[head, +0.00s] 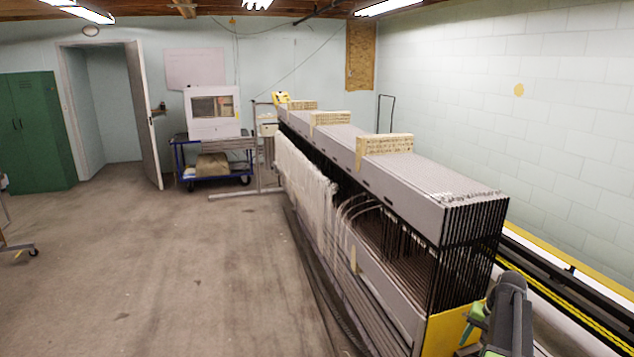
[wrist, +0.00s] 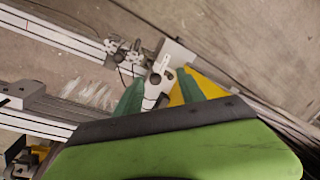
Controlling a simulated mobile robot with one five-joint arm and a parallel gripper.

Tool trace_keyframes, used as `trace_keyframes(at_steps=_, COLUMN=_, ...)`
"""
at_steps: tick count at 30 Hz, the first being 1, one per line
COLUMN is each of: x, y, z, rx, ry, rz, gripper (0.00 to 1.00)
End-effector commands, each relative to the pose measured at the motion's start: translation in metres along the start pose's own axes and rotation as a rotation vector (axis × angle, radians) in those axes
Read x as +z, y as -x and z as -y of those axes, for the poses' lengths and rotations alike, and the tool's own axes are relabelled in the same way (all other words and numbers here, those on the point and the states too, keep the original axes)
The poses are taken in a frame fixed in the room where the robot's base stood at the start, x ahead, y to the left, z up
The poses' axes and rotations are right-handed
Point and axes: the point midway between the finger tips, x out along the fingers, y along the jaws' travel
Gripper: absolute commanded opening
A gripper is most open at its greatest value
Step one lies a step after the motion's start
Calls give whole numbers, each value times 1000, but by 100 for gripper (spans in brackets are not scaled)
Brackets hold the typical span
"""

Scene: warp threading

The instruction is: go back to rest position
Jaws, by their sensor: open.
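My gripper (wrist: 161,84) shows in the wrist view with two green fingers spread apart. Bare metal bracket parts (wrist: 162,68) and a yellow plate (wrist: 178,95) show between and behind the fingers; I see nothing held. In the head view my arm is at the lower right, close to the near end of the long warp frame (head: 385,179). The fingertips cannot be made out there. Pale threads (head: 305,172) hang along the left side of the frame, and dark upright bars (head: 470,240) stand at its near end.
A blue cart (head: 213,160) carries a white machine (head: 212,110) at the back. A green locker (head: 38,130) stands at the left. The concrete floor (head: 160,260) on the left is mostly clear.

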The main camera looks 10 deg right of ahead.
Motion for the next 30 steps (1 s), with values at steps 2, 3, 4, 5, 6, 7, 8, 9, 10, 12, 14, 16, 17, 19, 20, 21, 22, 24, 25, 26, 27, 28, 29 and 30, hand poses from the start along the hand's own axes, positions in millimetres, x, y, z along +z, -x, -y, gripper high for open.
trace_keyframes(at_steps=2, x=5, y=-8, z=25, rx=0, ry=38, rz=7, gripper=46)
trace_keyframes(at_steps=3, x=8, y=-11, z=38, rx=0, ry=57, rz=11, gripper=46)
trace_keyframes(at_steps=4, x=11, y=-14, z=48, rx=0, ry=73, rz=14, gripper=46)
trace_keyframes(at_steps=5, x=14, y=-17, z=59, rx=0, ry=90, rz=18, gripper=46)
trace_keyframes(at_steps=6, x=20, y=-21, z=74, rx=2, ry=114, rz=22, gripper=46)
trace_keyframes(at_steps=7, x=25, y=-25, z=87, rx=3, ry=134, rz=26, gripper=46)
trace_keyframes(at_steps=8, x=30, y=-28, z=99, rx=4, ry=154, rz=30, gripper=46)
trace_keyframes(at_steps=9, x=39, y=-33, z=117, rx=7, ry=184, rz=35, gripper=46)
trace_keyframes(at_steps=10, x=48, y=-38, z=132, rx=9, ry=210, rz=40, gripper=46)
trace_keyframes(at_steps=12, x=73, y=-49, z=169, rx=17, ry=280, rz=52, gripper=46)
trace_keyframes(at_steps=14, x=102, y=-60, z=206, rx=28, ry=354, rz=64, gripper=46)
trace_keyframes(at_steps=16, x=146, y=-74, z=247, rx=45, ry=453, rz=77, gripper=46)
trace_keyframes(at_steps=17, x=166, y=-79, z=263, rx=53, ry=495, rz=82, gripper=46)
trace_keyframes(at_steps=19, x=212, y=-89, z=292, rx=75, ry=590, rz=91, gripper=46)
trace_keyframes(at_steps=20, x=231, y=-93, z=301, rx=83, ry=627, rz=94, gripper=46)
trace_keyframes(at_steps=21, x=254, y=-97, z=310, rx=97, ry=673, rz=96, gripper=46)
trace_keyframes(at_steps=22, x=270, y=-99, z=315, rx=106, ry=704, rz=96, gripper=46)
trace_keyframes(at_steps=24, x=302, y=-102, z=318, rx=130, ry=763, rz=95, gripper=46)
trace_keyframes(at_steps=25, x=311, y=-102, z=316, rx=140, ry=779, rz=92, gripper=46)
trace_keyframes(at_steps=26, x=317, y=-101, z=313, rx=149, ry=785, rz=89, gripper=46)
trace_keyframes(at_steps=27, x=318, y=-99, z=306, rx=160, ry=784, rz=85, gripper=46)
trace_keyframes(at_steps=28, x=318, y=-98, z=303, rx=166, ry=784, rz=82, gripper=46)
trace_keyframes(at_steps=29, x=319, y=-97, z=300, rx=171, ry=785, rz=81, gripper=46)
trace_keyframes(at_steps=30, x=319, y=-97, z=298, rx=177, ry=786, rz=78, gripper=46)
